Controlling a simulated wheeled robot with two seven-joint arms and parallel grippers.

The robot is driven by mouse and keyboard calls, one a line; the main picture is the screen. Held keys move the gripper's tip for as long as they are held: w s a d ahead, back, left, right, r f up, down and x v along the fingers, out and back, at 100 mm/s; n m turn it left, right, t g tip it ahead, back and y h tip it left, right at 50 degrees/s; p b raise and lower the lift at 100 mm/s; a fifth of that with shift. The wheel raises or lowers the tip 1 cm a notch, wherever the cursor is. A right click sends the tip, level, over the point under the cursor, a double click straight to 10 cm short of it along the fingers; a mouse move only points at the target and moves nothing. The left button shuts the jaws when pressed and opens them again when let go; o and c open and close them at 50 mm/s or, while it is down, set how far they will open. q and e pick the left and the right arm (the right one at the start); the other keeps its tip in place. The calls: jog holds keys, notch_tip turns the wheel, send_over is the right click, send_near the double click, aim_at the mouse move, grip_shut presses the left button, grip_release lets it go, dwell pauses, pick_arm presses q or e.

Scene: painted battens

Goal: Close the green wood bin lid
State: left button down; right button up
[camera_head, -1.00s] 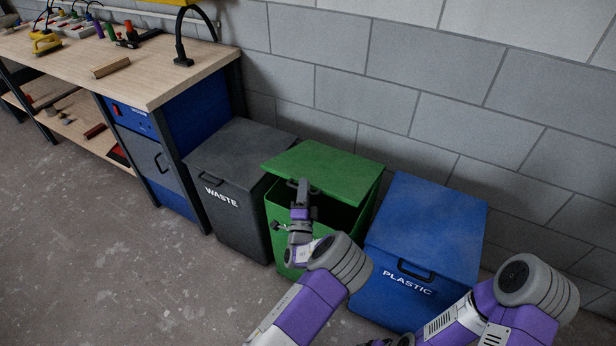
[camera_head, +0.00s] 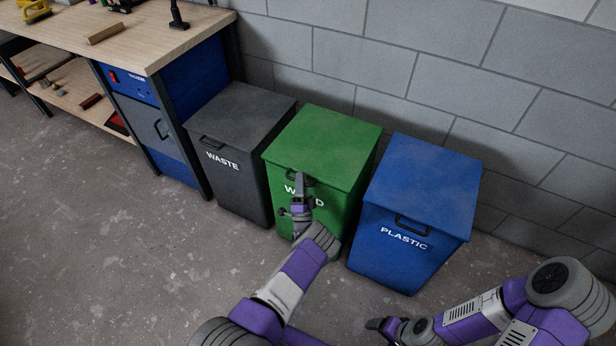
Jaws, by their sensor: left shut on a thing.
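The green wood bin (camera_head: 345,200) stands between a grey bin and a blue bin. Its green lid (camera_head: 325,140) lies down flat over the bin, with no dark gap showing at the front. My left gripper (camera_head: 302,180) is at the lid's front edge, shut on the lid's dark handle (camera_head: 312,182). It hides part of the handle and the middle letters of the bin's label. My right gripper (camera_head: 377,324) is low in the view, in front of the blue bin and away from the lid; its fingers are too small and dark to judge.
The grey waste bin (camera_head: 240,110) stands close on the left and the blue plastic bin (camera_head: 425,180) on the right, both lids down. A workbench (camera_head: 140,45) is at the upper left. A block wall (camera_head: 480,70) is behind. The floor in front is clear.

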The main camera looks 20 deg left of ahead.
pick_arm(q)
jog(key=shift+s+a+f, duration=0.25)
jog(key=shift+s+f, duration=0.1)
jog(key=shift+f, duration=0.05)
jog(key=c, duration=1.4)
grip_release()
jog(key=shift+o, duration=1.2)
jog(key=shift+s+r, duration=0.15)
jog(key=shift+w+d+r, duration=0.1)
jog(key=shift+w+d, duration=0.05)
jog(key=shift+w, duration=0.05)
jog(key=v, duration=0.7)
jog(key=shift+s+f+p, duration=0.2)
jog(key=shift+f+p, duration=0.05)
jog(key=shift+p, duration=0.05)
jog(key=shift+d, duration=0.1)
